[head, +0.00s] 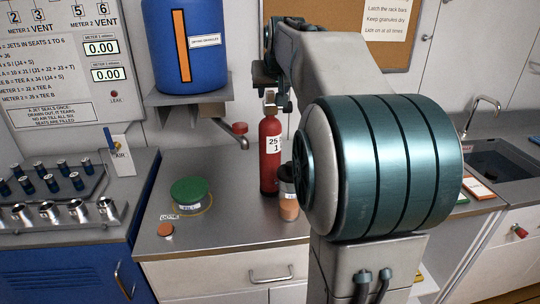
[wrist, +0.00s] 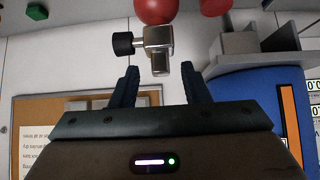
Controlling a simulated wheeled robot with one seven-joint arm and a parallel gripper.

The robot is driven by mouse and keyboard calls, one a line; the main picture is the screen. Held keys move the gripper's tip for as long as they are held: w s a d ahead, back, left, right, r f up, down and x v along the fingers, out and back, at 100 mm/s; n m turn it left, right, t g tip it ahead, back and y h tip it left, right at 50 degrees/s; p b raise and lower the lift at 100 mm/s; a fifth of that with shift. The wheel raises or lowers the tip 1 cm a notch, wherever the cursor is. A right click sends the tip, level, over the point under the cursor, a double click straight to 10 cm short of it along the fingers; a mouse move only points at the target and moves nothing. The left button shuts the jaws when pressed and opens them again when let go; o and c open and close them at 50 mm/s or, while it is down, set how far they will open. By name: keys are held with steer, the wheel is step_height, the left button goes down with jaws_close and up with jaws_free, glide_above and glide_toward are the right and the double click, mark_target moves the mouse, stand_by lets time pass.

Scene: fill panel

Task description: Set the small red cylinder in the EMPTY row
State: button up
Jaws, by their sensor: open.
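A red cylinder (head: 270,155) with a white label reading "25" and "1" stands upright on the counter in the head view. My gripper (head: 270,95) is just above it, partly hidden by my arm. In the wrist view, my gripper (wrist: 160,78) is open and empty. A metal valve (wrist: 158,40) with a black knob, on a red rounded top (wrist: 155,9), reaches to between the fingertips with gaps on both sides. A second red object (wrist: 215,6) is cut off at the top edge. I cannot make out a row marked EMPTY.
A blue drum (head: 185,45) stands on a shelf with a tap (head: 238,136). Metal seats (head: 78,211) fill the left. A sink (head: 500,160) is at right.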

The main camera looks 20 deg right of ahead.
mark_target(271, 94)
steer(key=shift+p+x, duration=0.45)
steer(key=shift+x, duration=2.7)
steer(key=shift+w+d+r, duration=0.1)
steer(key=shift+w+r, duration=0.05)
steer(key=shift+r, duration=0.05)
jaws_close()
steer(key=shift+w+r, duration=0.1)
steer(key=shift+r, duration=0.15)
